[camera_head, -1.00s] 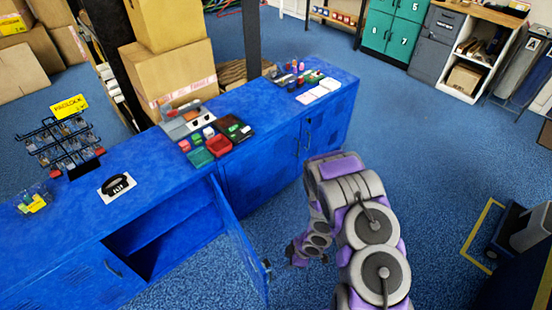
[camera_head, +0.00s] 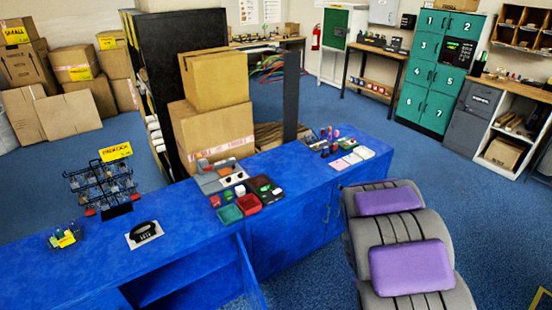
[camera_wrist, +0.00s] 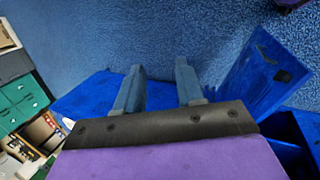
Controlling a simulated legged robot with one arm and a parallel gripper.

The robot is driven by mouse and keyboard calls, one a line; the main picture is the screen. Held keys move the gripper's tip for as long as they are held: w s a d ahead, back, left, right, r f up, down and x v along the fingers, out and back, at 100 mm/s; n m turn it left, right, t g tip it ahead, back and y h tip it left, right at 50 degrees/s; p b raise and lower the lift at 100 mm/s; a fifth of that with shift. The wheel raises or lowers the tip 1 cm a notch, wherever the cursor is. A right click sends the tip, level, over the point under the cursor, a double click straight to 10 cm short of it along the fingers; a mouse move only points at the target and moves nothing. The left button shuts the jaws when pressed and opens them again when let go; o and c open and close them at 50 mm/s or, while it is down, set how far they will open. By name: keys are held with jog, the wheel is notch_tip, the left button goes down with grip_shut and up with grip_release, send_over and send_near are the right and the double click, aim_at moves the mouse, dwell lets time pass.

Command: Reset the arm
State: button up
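My gripper (camera_wrist: 160,88) shows in the wrist view with its two grey-blue fingers apart and nothing between them. It is not visible in the head view, where only my grey and purple arm links show at the lower right. In the wrist view, blue carpet lies beyond the fingers. The open blue cabinet door (camera_wrist: 260,75) is to the right of the fingers, and a blue counter surface (camera_wrist: 80,95) is to the left. The same blue counter (camera_head: 200,225) runs across the head view, with its open door (camera_head: 250,275) at the bottom edge.
On the counter are a wire rack (camera_head: 103,185), a black telephone-like item (camera_head: 143,231), red and green trays (camera_head: 230,214), and small goods at the right end. Stacked cartons (camera_head: 212,115) and a dark post (camera_head: 290,95) stand behind. Green lockers (camera_head: 440,70) are at the back right.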

jog(key=s+r+m, duration=0.3)
jog(key=s+r, duration=0.2)
jog(key=r, duration=0.4)
jog(key=s+a+r+m+g+y, duration=0.1)
jog(key=s+a+r, duration=0.3)
jog(key=s, duration=0.4)
jog(key=s+a+r+m+g+y, duration=0.1)
jog(key=s+a+r+m, duration=0.1)
jog(key=s+a+r, duration=0.3)
jog(key=s+a+r+m+g+y, duration=0.1)
jog(key=s+a+r, duration=0.4)
jog(key=s, duration=0.7)
jog(key=shift+a+r+m+g+y, duration=0.2)
jog(key=shift+a+m+g+y, duration=0.15)
jog(key=shift+m, duration=0.35)
